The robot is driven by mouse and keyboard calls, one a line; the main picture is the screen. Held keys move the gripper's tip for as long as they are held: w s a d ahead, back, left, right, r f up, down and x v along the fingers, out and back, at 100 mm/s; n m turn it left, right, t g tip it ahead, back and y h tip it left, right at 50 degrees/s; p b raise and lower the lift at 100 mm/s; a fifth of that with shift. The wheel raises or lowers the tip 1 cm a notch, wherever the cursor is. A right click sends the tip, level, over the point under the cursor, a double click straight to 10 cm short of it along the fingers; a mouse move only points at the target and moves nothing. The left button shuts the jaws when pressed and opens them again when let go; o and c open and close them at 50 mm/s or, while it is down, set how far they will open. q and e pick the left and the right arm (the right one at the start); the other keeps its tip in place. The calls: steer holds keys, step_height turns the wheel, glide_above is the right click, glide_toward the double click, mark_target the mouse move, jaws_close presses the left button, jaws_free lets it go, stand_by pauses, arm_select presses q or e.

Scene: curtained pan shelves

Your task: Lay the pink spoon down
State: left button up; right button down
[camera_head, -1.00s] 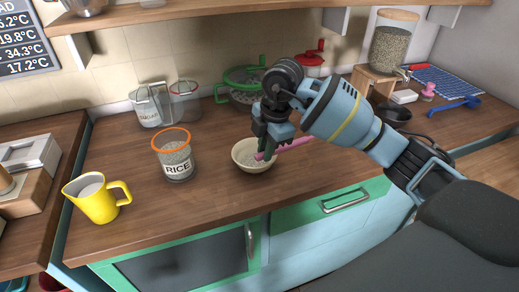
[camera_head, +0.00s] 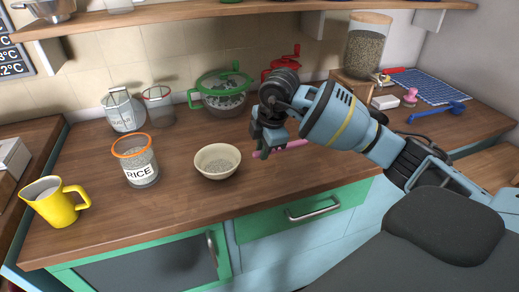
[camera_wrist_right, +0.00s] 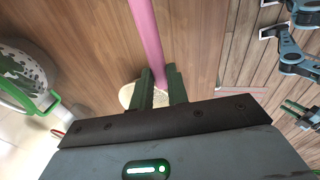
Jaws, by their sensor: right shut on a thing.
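The pink spoon (camera_head: 285,148) is held in my right gripper (camera_head: 262,150), to the right of the cream bowl (camera_head: 218,161) and above the wooden counter. In the right wrist view the green fingers (camera_wrist_right: 160,88) are shut on the pink handle (camera_wrist_right: 147,35). The bowl shows partly behind the fingers there (camera_wrist_right: 126,95). The spoon's far end is hidden by the gripper in the head view.
A rice jar (camera_head: 135,160) and a yellow jug (camera_head: 56,202) stand to the left. A green-handled pot (camera_head: 224,95) is behind. A blue ladle (camera_head: 437,111) and a blue grid mat (camera_head: 430,86) lie far right. The counter front (camera_head: 180,208) is clear.

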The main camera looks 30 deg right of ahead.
arm_select(q)
steer(key=shift+s+d, duration=0.1)
arm_select(e)
steer(key=shift+d, duration=0.1)
arm_select(q)
steer(key=shift+a, duration=0.2)
